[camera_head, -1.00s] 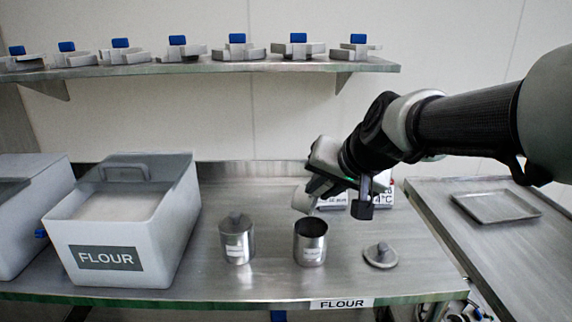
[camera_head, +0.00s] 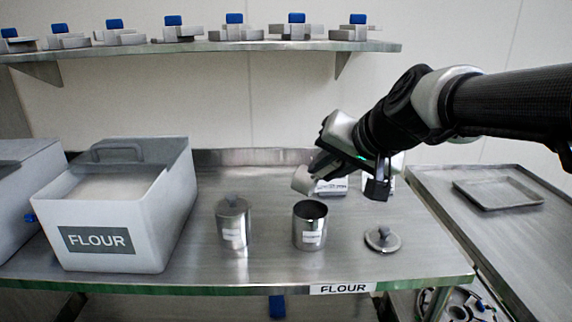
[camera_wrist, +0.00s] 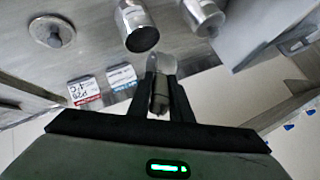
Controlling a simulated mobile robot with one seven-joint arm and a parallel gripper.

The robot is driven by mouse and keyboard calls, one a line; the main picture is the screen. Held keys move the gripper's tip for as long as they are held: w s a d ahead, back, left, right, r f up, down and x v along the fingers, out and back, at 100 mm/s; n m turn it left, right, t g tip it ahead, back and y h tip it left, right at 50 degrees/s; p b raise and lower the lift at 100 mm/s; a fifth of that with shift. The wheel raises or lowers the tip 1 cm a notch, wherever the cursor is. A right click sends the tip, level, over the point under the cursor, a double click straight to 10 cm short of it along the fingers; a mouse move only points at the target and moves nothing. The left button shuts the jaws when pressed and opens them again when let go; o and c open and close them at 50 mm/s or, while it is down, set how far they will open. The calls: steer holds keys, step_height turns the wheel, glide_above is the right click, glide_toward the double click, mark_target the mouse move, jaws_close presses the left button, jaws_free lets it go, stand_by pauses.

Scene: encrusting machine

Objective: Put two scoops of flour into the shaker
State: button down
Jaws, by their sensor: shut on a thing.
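My gripper (camera_head: 320,172) is shut on the handle of a pale scoop (camera_head: 301,180). The scoop's cup is just above and behind the rim of the open metal shaker (camera_head: 309,236), apart from it in the picture. The wrist view shows the fingers (camera_wrist: 160,88) closed on the handle, with the scoop's pale cup (camera_wrist: 164,62) beyond them and the shaker's dark mouth (camera_wrist: 142,38) close by. I cannot tell whether flour is in the scoop or the shaker. The white FLOUR bin (camera_head: 100,240) stands open at left with pale flour (camera_head: 112,188) inside.
A lidded metal shaker (camera_head: 232,225) stands between the bin and the open shaker. A loose round lid (camera_head: 382,239) lies to the right. Small signs (camera_head: 330,187) stand behind the scoop. A shelf (camera_head: 200,47) with blue-topped items runs above. A tray (camera_head: 499,192) lies on the right table.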

steer(key=shift+s+d+f+b, duration=0.1)
steer(key=shift+d+f+b, duration=0.05)
steer(key=shift+b, duration=0.25)
steer(key=shift+s+d+f+t+y+b, duration=0.1)
steer(key=shift+d+t+y+b, duration=0.25)
steer(key=shift+b, duration=0.2)
steer(key=shift+s+d+f+m+y, duration=0.1)
steer(key=shift+s+d+m+y, duration=0.1)
steer(key=shift+m+y, duration=0.1)
stand_by(0.7)
